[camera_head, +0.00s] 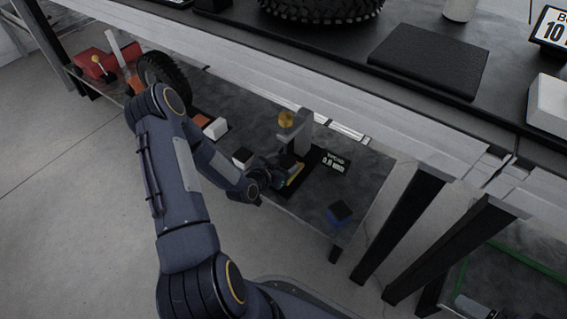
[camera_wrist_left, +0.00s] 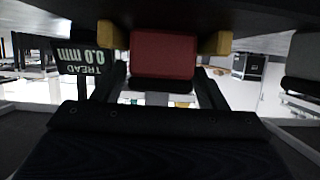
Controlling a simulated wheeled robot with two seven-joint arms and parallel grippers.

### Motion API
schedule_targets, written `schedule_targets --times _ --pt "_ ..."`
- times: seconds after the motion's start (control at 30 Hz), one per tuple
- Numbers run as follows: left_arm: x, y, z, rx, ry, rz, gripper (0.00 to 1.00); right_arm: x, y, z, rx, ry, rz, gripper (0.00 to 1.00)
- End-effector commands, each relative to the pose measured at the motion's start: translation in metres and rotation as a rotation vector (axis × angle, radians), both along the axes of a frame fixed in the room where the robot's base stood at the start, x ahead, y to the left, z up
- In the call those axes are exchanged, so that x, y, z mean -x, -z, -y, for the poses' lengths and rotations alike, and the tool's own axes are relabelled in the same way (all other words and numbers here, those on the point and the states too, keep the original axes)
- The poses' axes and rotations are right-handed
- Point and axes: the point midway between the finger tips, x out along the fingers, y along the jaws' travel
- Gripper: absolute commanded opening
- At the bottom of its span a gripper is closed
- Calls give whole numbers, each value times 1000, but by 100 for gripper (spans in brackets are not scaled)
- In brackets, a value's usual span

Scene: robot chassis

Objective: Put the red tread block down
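The red tread block (camera_wrist_left: 163,55) shows in the left wrist view between the two yellow fingertips, which meet it on both sides. My left gripper (camera_head: 283,178) is shut on it, low over the lower bench beside a grey gauge stand (camera_head: 300,138) with a gold knob. I cannot make out the red block in the head view, nor tell whether its underside touches anything. A small black tread display (camera_head: 335,163) stands right of the gauge; it shows upside down in the wrist view (camera_wrist_left: 82,57), reading 0.0 mm. My right gripper is not in view.
A blue block with a black top (camera_head: 340,212) lies near the bench's front right. A white-and-black block (camera_head: 242,157) and a white block (camera_head: 215,128) lie left of the gauge. A tyre (camera_head: 163,72) stands further left. The upper bench (camera_head: 400,100) overhangs behind.

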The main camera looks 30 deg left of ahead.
Motion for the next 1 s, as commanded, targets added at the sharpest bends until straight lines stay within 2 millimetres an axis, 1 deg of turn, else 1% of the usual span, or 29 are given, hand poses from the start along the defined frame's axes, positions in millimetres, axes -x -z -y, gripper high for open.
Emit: schedule_targets --times 0.27,0.37,0.43,0.57,0.8,0.9,1.0 --pt "0 0 0 0 0 0 72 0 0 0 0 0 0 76" --pt "0 -5 0 -1 0 1 72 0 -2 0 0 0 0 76" --pt "6 -7 -1 -1 -1 0 72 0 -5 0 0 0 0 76" --pt "27 -17 -3 0 -2 -2 72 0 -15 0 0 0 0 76" --pt "75 -37 -8 0 -3 -3 72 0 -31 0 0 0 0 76" --pt "91 -43 -9 1 -3 -2 72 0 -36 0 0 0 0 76" --pt "102 -46 -10 0 -2 -2 72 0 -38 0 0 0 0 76"
